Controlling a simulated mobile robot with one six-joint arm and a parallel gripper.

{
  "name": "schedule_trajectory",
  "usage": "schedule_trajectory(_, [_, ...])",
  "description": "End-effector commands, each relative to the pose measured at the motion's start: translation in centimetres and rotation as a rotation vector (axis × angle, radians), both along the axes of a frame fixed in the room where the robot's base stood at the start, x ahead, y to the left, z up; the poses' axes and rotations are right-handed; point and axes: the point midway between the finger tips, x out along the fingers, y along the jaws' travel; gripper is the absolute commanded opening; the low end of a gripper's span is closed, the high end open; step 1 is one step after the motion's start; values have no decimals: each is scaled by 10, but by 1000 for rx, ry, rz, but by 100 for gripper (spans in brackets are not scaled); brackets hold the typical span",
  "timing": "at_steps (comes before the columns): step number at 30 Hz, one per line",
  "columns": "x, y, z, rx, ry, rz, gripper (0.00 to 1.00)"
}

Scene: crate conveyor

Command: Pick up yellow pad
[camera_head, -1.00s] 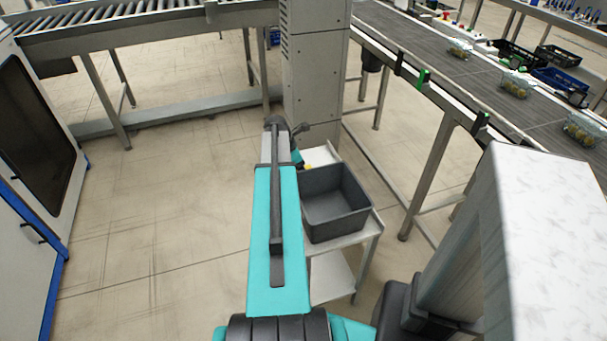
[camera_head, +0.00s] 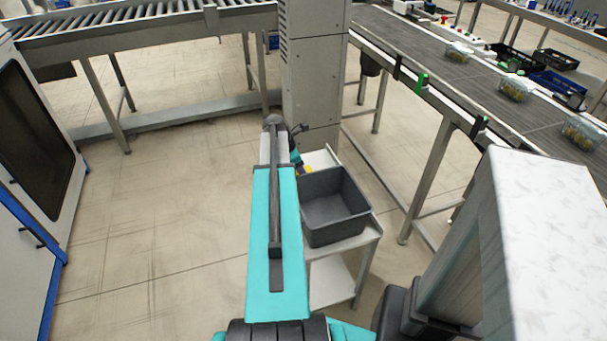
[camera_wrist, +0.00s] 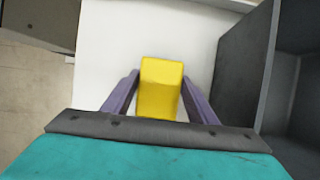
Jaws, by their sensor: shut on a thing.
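The yellow pad (camera_wrist: 161,86) is a small rectangular block in the middle of the wrist view, over a white shelf top. My gripper (camera_wrist: 160,92) has one purple-grey finger on each side of it and is shut on it. In the head view my arm hides most of the pad; only a small yellow patch (camera_head: 304,170) shows beside the arm's end. Whether the pad touches the white surface cannot be told.
A grey open crate (camera_head: 335,225) stands on the white cart (camera_head: 330,275), close on the right of my gripper. A metal column (camera_head: 315,85) rises behind. A conveyor (camera_head: 465,80) with clear tubs runs at the right. Open floor lies to the left.

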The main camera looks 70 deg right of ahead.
Motion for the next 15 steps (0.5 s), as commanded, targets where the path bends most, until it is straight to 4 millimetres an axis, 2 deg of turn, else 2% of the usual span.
schedule_trajectory(15, [0,0,68,-1,-1,0,30])
